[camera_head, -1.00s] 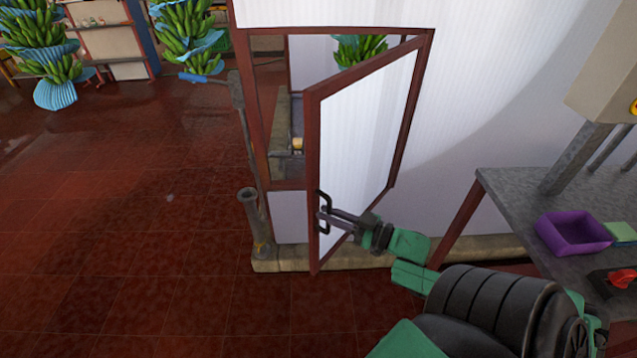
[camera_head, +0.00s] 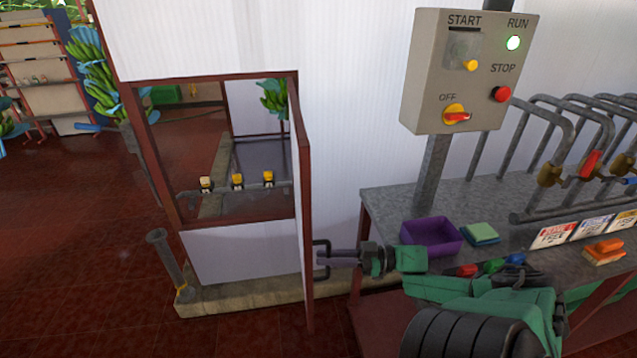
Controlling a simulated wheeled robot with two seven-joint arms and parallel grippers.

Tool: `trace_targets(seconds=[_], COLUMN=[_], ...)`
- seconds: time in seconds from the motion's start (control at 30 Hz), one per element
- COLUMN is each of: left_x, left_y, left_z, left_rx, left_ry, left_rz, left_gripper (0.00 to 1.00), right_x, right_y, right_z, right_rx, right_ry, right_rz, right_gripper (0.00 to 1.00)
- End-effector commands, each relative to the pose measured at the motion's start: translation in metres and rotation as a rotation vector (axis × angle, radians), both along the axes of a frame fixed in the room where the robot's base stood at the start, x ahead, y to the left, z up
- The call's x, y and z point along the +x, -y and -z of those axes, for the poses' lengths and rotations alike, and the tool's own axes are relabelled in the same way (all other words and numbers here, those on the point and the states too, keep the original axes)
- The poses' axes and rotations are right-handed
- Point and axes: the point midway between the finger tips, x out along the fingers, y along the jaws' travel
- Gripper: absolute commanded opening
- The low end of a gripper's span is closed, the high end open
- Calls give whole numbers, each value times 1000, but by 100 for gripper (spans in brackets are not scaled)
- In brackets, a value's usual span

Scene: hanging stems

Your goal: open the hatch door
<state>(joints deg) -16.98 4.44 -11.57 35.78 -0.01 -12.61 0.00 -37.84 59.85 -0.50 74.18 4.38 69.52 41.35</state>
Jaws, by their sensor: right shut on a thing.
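The hatch door (camera_head: 303,190) is a red-framed panel hinged at the right side of the opening. It stands swung well outward, seen almost edge-on. Its dark handle (camera_head: 318,258) is on the free edge. My right gripper (camera_head: 330,257) is shut on the handle, its arm coming in from the lower right. The hatch opening (camera_head: 222,150) left of the door is clear to look through. My left gripper is not in view.
Right of the door stands a grey bench (camera_head: 385,205) with a purple tray (camera_head: 432,236), pipes and valves. A control box (camera_head: 465,70) rises above it. A short post (camera_head: 168,255) stands left of the opening. The red floor at left is free.

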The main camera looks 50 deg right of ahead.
Motion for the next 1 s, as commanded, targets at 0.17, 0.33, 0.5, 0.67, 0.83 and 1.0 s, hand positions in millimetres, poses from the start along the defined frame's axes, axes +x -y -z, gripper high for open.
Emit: trace_targets(seconds=[0.17,0.33,0.5,0.67,0.83,1.0], left_x=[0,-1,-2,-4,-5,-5], left_y=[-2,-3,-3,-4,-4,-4], left_z=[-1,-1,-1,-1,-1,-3], left_rx=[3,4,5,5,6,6], left_ry=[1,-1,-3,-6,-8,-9], left_rz=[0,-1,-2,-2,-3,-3], left_gripper=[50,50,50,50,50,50], right_x=[-6,-6,-6,-6,-5,-5], right_y=[7,9,9,9,9,9], right_z=[4,4,4,4,2,-1], right_rx=[-1,-1,-1,-2,-2,-1], right_ry=[-11,-11,-11,-9,-5,-3], right_rz=[-1,-1,0,0,1,1], right_gripper=[0,0,0,47,47,47])
